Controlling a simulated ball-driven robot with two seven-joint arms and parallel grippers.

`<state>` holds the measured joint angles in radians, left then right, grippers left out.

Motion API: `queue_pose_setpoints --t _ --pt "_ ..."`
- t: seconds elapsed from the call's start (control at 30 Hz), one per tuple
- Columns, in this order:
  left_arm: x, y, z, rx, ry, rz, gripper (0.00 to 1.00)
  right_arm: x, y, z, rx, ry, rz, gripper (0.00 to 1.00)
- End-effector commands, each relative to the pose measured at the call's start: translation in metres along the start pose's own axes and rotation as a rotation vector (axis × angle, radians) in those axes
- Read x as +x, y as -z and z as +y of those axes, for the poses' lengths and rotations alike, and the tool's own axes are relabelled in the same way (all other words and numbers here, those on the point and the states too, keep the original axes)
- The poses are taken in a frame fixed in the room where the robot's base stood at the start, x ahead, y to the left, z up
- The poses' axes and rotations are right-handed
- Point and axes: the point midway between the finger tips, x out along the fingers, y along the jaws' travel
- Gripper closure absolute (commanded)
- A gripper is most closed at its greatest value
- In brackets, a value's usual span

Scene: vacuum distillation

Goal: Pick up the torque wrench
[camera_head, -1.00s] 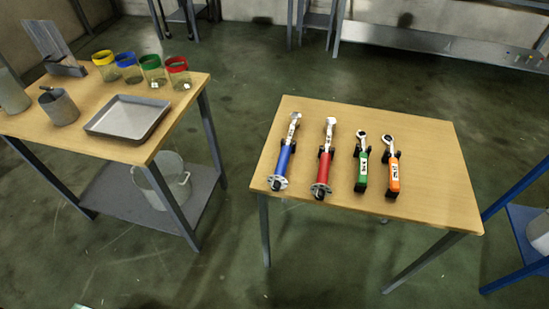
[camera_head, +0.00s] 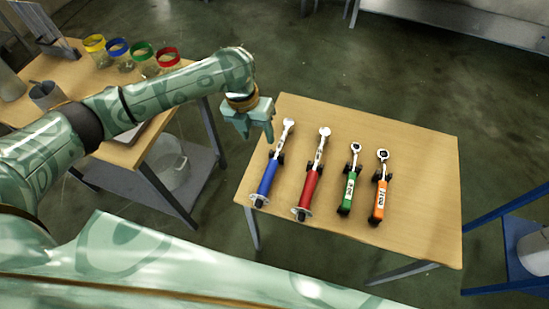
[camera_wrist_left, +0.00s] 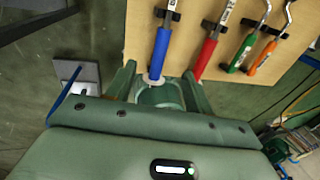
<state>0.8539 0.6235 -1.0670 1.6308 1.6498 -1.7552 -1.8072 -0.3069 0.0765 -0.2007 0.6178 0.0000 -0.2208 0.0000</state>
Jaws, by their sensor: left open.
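Several wrenches lie side by side in black holders on the wooden table. From left, they are a blue-handled wrench (camera_head: 268,176), a red-handled wrench (camera_head: 308,187), a green-handled wrench (camera_head: 348,193) and an orange-handled wrench (camera_head: 380,200). The blue and red ones are longer, with round collars near the handle ends; I cannot tell which is the torque wrench meant. My left gripper (camera_head: 256,136) is open and empty, left of the blue wrench's head in the head view. In the left wrist view, the blue handle (camera_wrist_left: 161,55) shows ahead between the fingers, apart from them. My right gripper is not in view.
The wrench table (camera_head: 420,190) has bare room on its right. At left, another table holds several colour-rimmed jars (camera_head: 168,57) and a grey cup (camera_head: 46,95); my arm partly hides its tray. A blue-framed stand (camera_head: 510,240) is at right.

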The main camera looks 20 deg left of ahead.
Motion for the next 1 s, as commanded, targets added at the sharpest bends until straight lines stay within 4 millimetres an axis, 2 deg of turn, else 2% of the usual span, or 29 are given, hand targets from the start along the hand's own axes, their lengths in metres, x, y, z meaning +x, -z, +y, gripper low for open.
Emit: queue_pose_setpoints --t 0.03,0.1,0.3,0.57,0.8,1.0 --pt "0.017 0.002 0.0 0.001 0.001 0.007 0.48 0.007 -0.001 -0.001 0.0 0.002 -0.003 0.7" --pt "0.036 0.001 0.0 -0.002 0.001 0.007 0.48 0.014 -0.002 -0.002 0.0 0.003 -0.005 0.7" --pt "0.083 0.001 0.0 -0.005 0.003 0.006 0.48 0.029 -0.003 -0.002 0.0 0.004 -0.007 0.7" --pt "0.105 -0.001 -0.001 -0.007 0.003 0.002 0.48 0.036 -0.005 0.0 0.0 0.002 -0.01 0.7" --pt "0.145 -0.007 -0.005 -0.007 0.002 0.003 0.48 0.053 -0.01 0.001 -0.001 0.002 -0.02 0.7" --pt "0.152 -0.008 -0.005 -0.008 0.002 -0.001 0.48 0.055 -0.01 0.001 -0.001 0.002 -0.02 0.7"
